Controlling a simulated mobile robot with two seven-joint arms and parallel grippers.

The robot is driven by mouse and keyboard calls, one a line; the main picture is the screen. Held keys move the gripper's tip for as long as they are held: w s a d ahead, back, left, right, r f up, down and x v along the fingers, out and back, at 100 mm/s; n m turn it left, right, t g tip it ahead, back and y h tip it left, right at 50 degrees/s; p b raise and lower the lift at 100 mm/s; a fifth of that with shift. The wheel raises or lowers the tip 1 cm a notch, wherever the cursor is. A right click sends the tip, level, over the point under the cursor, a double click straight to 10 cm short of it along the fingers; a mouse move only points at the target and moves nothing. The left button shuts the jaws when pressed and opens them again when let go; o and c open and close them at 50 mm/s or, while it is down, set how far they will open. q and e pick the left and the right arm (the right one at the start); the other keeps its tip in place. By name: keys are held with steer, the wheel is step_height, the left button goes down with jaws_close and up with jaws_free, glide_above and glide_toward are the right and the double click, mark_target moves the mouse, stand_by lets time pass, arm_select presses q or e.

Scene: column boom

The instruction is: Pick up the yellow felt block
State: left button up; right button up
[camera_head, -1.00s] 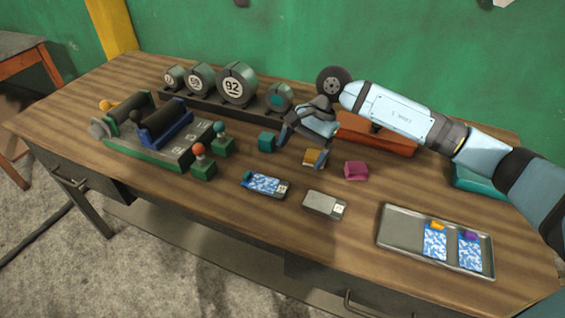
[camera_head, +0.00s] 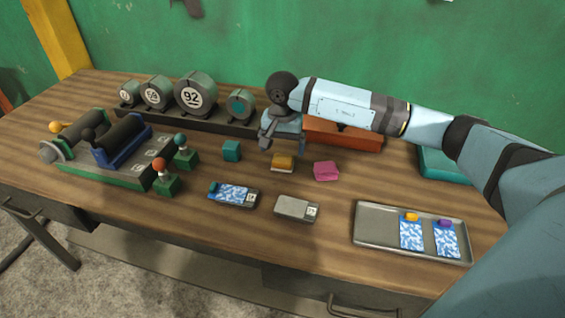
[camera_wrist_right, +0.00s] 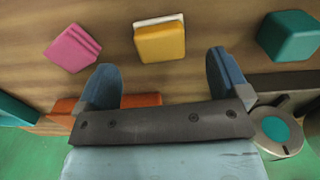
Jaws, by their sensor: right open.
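The yellow felt block (camera_head: 283,161) sits on the table between a teal block (camera_head: 231,151) and a pink block (camera_head: 327,171). It has a pale layer along its lower edge. In the right wrist view the yellow felt block (camera_wrist_right: 160,42) lies beyond the fingertips, roughly centred between them and apart from both. My right gripper (camera_head: 281,146) is open and empty, just behind the yellow block in the head view. Its two blue fingers (camera_wrist_right: 160,72) are spread wide in the wrist view. My left gripper is not in view.
A row of green numbered drums (camera_head: 195,95) and an orange-brown box (camera_head: 343,133) stand behind. Two small cards or cases (camera_head: 233,195) (camera_head: 297,208) lie in front. A metal tray (camera_head: 375,238) with patterned cards is at front right. A roller device (camera_head: 115,145) is at left.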

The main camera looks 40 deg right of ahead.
mark_target(283, 158)
step_height(283, 158, down, 5)
steer(key=shift+w+d, duration=0.1)
steer(key=shift+d, duration=0.05)
steer(key=c, duration=1)
steer(key=shift+r, duration=0.1)
step_height(283, 158, up, 20)
steer(key=shift+f+p, duration=0.1)
steer(key=shift+p, duration=0.25)
